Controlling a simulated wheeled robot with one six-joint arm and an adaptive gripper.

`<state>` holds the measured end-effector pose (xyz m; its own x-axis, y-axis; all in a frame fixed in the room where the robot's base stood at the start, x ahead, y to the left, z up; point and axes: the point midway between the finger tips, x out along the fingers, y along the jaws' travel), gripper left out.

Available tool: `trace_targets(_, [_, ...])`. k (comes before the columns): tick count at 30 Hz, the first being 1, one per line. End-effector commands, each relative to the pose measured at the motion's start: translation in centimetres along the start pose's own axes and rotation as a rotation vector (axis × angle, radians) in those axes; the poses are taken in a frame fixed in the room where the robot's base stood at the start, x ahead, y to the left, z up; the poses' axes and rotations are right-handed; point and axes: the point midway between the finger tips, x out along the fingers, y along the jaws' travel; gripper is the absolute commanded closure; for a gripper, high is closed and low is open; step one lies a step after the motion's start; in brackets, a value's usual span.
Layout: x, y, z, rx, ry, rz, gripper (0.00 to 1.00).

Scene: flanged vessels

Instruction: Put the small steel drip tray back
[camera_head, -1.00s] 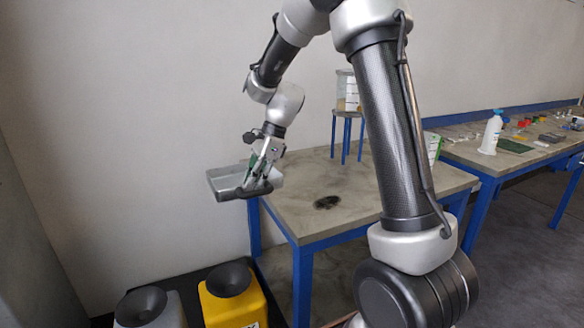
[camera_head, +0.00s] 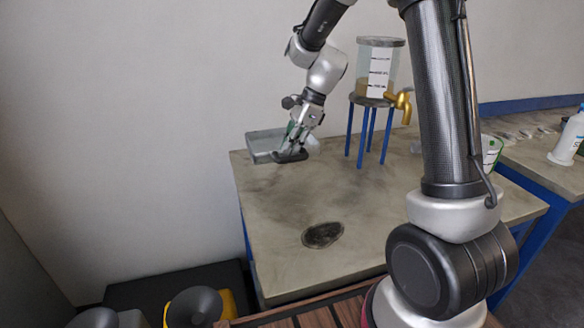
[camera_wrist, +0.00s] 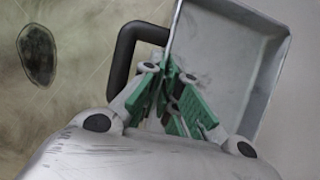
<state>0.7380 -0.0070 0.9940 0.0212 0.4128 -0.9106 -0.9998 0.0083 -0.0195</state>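The small steel drip tray (camera_head: 262,147) is a shallow grey rectangular pan with a dark handle. It is at the far left corner of the table, and whether it touches the tabletop I cannot tell. My gripper (camera_head: 298,143) is at the tray's handle side, shut on it. In the wrist view the tray (camera_wrist: 225,55) fills the upper right, with its black loop handle at its left. The green-padded fingers of my gripper (camera_wrist: 172,98) are close together there, and they partly hide the grip.
A clear vessel (camera_head: 378,65) with a brass tap (camera_head: 402,104) stands on a blue-legged stand (camera_head: 372,138), right of my gripper. A dark stain (camera_head: 322,235) marks the table (camera_head: 265,225). A green-and-white container (camera_head: 490,152) is at right. A yellow canister (camera_head: 226,304) is below left.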

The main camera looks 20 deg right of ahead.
Motion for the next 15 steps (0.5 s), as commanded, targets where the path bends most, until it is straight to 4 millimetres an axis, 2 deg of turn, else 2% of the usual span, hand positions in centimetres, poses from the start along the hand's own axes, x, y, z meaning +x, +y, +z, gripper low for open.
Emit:
trace_targets(4, [2.8, 0.1, -1.3, 0.003, 0.001, 0.003, 1.0])
trace_targets(11, [4.9, 0.1, -2.2, 0.001, 0.0, 0.001, 1.0])
trace_targets(15, [6.8, 0.2, -3.1, 0.003, 0.0, 0.003, 1.0])
